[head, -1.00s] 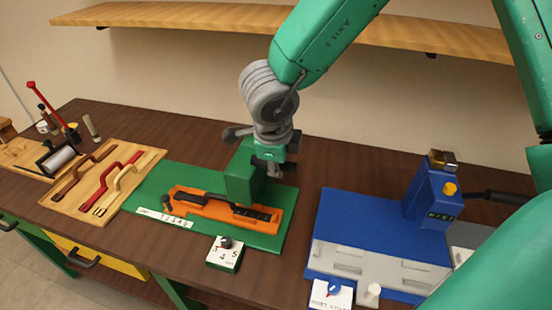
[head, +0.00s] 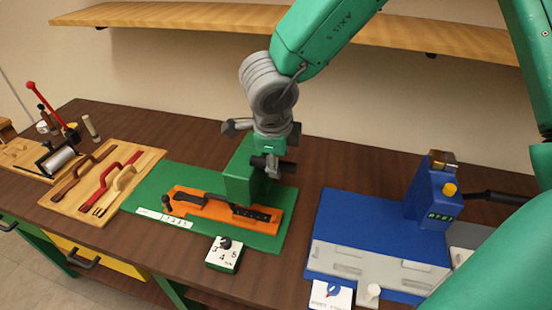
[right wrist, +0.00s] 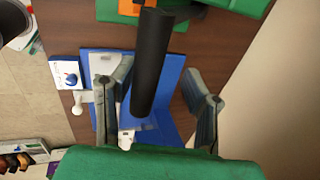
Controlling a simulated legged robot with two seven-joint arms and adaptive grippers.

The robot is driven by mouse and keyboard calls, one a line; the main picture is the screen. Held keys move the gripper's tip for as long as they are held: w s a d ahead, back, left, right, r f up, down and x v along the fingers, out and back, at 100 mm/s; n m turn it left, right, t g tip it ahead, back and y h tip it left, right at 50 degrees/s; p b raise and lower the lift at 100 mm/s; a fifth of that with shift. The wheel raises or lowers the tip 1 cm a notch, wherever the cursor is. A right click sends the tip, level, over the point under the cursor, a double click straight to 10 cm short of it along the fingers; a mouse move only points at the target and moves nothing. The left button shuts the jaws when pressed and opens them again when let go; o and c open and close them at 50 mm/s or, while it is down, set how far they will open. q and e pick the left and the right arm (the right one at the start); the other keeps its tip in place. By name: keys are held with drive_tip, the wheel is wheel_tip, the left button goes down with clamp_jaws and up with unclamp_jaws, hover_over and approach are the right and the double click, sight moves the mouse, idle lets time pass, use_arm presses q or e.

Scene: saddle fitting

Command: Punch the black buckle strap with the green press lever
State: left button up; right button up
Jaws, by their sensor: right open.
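The black buckle strap (head: 215,203) lies in the orange holder (head: 187,210) on the green press base (head: 150,196). Its right end runs beside the green press block (head: 241,178); what is under the block is hidden. The press lever's black handle (head: 258,162) shows by the top of the block. My right gripper (head: 272,168) is open above the block at the handle. In the right wrist view the black handle (right wrist: 151,65) passes between its two spread fingers, with gaps on both sides. My left gripper is not in view.
A numbered dial block (head: 223,254) stands at the front of the green base. A blue press (head: 432,198) on a blue base stands to the right. A wooden board (head: 60,204) with several coloured straps lies to the left. A shelf (head: 180,15) runs along the wall.

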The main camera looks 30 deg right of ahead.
drive_tip(key=shift+a+v, duration=0.1)
drive_tip(key=shift+v, duration=1.05)
drive_tip(key=shift+a+v, duration=0.15)
drive_tip(key=shift+v, duration=1)
drive_tip(key=shift+s+r, duration=0.3)
drive_tip(key=shift+r, duration=0.35)
